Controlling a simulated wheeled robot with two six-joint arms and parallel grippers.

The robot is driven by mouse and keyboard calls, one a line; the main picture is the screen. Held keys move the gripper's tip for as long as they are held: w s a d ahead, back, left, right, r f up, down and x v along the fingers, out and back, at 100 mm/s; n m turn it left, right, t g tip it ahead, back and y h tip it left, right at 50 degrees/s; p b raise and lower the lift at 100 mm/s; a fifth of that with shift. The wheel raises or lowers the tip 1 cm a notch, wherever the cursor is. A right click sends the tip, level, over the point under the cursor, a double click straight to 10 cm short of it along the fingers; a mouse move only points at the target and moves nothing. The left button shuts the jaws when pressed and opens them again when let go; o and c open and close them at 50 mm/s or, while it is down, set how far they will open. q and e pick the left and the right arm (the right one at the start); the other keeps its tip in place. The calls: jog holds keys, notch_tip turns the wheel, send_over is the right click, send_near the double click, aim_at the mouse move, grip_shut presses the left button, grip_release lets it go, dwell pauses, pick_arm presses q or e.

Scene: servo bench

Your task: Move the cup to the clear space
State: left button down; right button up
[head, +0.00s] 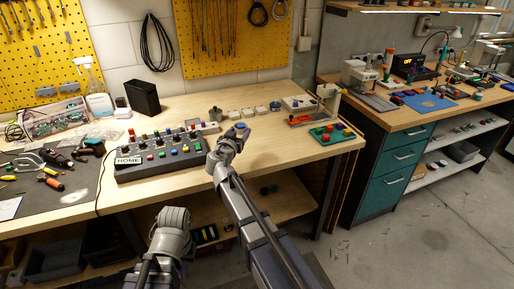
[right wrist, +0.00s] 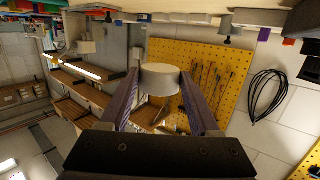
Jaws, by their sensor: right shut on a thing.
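A pale grey cup-like cylinder (right wrist: 160,77) sits between the two fingers of my right gripper (right wrist: 163,95) in the right wrist view. The gripper is shut on it. In the head view my right gripper (head: 241,128) is over the wooden bench, just right of the control box. A small blue patch shows at its tip; the rest of the held thing is hard to make out there. My left arm's end (head: 172,222) is low in front of the bench, and its fingers cannot be made out.
The dark control box (head: 160,158) with coloured knobs is left of my right gripper. A grey pot (head: 215,113) and several small white blocks stand behind it. A green tray (head: 334,134) and an orange-red item (head: 305,119) are to the right. Bare wood (head: 285,155) lies between.

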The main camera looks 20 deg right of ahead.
aim_at(240, 157)
jog(key=shift+w, duration=0.25)
notch_tip(240, 157, down, 10)
jog(key=b, duration=1)
jog(key=shift+f, duration=0.1)
jog(key=shift+f, duration=0.2)
jog(key=o, duration=1.3)
jog(key=shift+r, duration=0.1)
jog(key=shift+r, duration=0.15)
jog(key=shift+s+a+r, duration=0.1)
jog(key=shift+s+a, duration=0.05)
jog(key=shift+s, duration=0.1)
jog(key=p+v, duration=0.1)
jog(key=v, duration=1)
jog(key=shift+s+p, duration=0.3)
jog(key=shift+p, duration=0.1)
